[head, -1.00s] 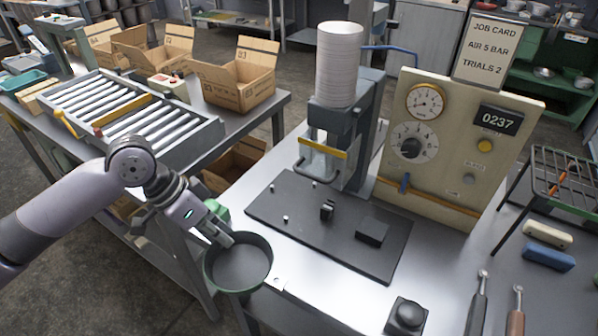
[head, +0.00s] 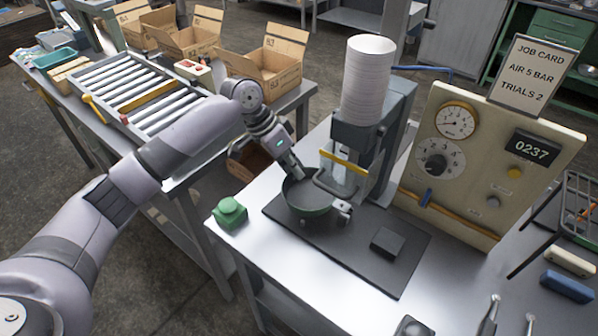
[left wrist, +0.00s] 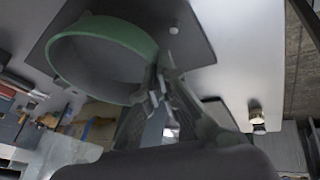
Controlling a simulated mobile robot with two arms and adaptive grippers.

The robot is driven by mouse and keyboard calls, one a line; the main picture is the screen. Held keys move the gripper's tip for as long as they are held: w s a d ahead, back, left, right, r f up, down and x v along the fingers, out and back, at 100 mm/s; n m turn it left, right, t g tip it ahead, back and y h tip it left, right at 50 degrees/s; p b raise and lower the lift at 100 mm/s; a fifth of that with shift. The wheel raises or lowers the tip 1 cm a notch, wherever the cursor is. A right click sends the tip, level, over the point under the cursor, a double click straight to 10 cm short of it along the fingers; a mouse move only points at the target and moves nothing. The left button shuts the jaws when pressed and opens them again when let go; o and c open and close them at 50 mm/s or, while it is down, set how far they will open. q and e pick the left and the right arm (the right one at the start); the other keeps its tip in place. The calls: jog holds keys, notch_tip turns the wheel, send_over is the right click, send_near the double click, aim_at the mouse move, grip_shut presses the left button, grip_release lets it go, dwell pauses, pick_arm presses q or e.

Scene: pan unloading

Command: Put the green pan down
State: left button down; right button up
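The green pan (head: 306,208), dark inside, is level over the left part of the black base plate (head: 385,275) of the press. Whether the pan's bottom touches the plate I cannot tell. The press guard's handle overlaps the pan's right rim in the head view. My right gripper is not in view.
The press with its clear guard and yellow bar (head: 347,162) stands close to the pan's right. A small clamp (head: 343,210) and a black block (head: 388,241) are on the plate. A green knobbed box (head: 230,212) stands at the table's left corner.

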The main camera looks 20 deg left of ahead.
pick_arm(q)
jog(key=shift+w+d+r, duration=0.1)
jog(key=shift+w+d, duration=0.15)
jog(key=shift+w, duration=0.45)
notch_tip(320, 180, down, 3)
jog(key=shift+f+p, duration=0.2)
jog(key=shift+p, duration=0.45)
jog(key=shift+f, duration=0.1)
jog(key=shift+f, duration=0.15)
jog(key=c, duration=1.8)
grip_release()
jog(key=b+v, duration=0.1)
jog(key=v, duration=1.1)
jog(key=shift+b, duration=0.4)
